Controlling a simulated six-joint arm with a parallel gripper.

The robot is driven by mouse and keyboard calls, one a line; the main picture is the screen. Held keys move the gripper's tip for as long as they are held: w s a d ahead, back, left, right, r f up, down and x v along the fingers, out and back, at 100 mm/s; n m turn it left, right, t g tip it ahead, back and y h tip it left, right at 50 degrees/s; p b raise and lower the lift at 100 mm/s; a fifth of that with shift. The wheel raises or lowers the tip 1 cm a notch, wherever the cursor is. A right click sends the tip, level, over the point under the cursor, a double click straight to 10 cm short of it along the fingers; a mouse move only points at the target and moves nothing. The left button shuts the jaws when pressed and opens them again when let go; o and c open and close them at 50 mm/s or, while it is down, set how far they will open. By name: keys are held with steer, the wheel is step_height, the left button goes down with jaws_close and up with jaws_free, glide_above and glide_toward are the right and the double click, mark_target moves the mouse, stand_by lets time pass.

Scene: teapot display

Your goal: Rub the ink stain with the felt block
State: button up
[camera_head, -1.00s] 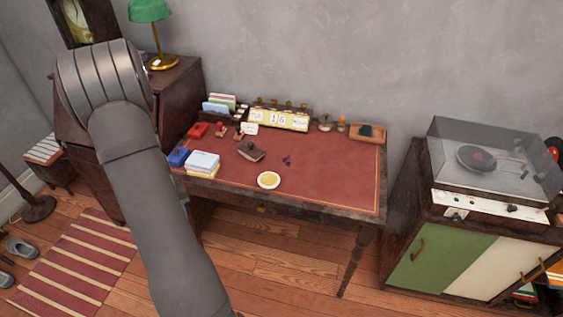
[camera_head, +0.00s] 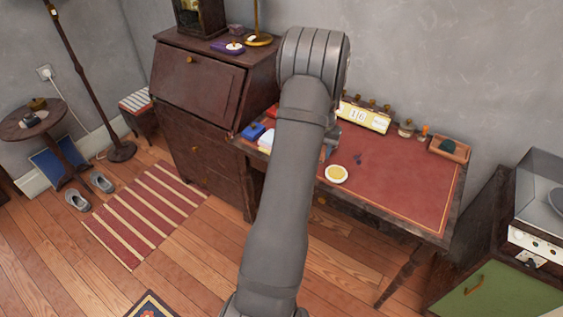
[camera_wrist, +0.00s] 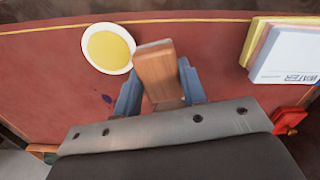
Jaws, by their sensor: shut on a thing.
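The ink stain is a small dark blue spot (camera_wrist: 107,98) on the red desk top, left of my gripper in the wrist view. It also shows in the head view (camera_head: 358,158). My gripper (camera_wrist: 159,82) is shut on a brown wooden-looking block with a pale edge, which I take for the felt block (camera_wrist: 155,62). The block is to the right of the stain and apart from it. I cannot tell whether it touches the desk.
A dish of yellow stuff (camera_wrist: 108,47) stands close to the block, at the desk's front edge. Paper pads (camera_wrist: 285,52) lie to the right in the wrist view. A calendar (camera_head: 364,116) and a tray (camera_head: 448,149) stand at the back. The desk's right half is clear.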

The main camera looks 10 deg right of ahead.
mark_target(352, 168)
steer(key=s+d+r+m, duration=0.1)
steer(key=s+d, duration=0.1)
steer(key=d, duration=0.5)
steer(key=s+d+r+m, duration=0.1)
steer(key=d+r+m, duration=0.1)
steer(key=d, duration=0.4)
steer(key=shift+s+f, duration=0.15)
steer(key=shift+f, duration=3.4)
steer(key=shift+w+d+f, duration=0.2)
steer(key=shift+f, duration=0.2)
steer(key=shift+w+d+f, duration=0.15)
steer(key=shift+f, duration=0.2)
steer(key=shift+c, duration=0.8)
steer(key=shift+w+d, duration=3.25)
steer(key=shift+d, duration=0.05)
steer(key=shift+s+a, duration=3.45)
steer(key=shift+a, duration=0.05)
steer(key=shift+s+a, duration=0.1)
steer(key=shift+a, duration=0.2)
steer(key=shift+w+d, duration=0.35)
steer(key=shift+w, duration=0.25)
steer(key=shift+w+d, duration=0.3)
steer(key=shift+w, duration=0.25)
steer(key=shift+w+d, duration=2.75)
steer(key=shift+d, duration=0.05)
steer(key=shift+s+a, duration=3.7)
step_height(352, 168, up, 8)
steer(key=shift+r, duration=0.15)
steer(key=shift+w, duration=0.1)
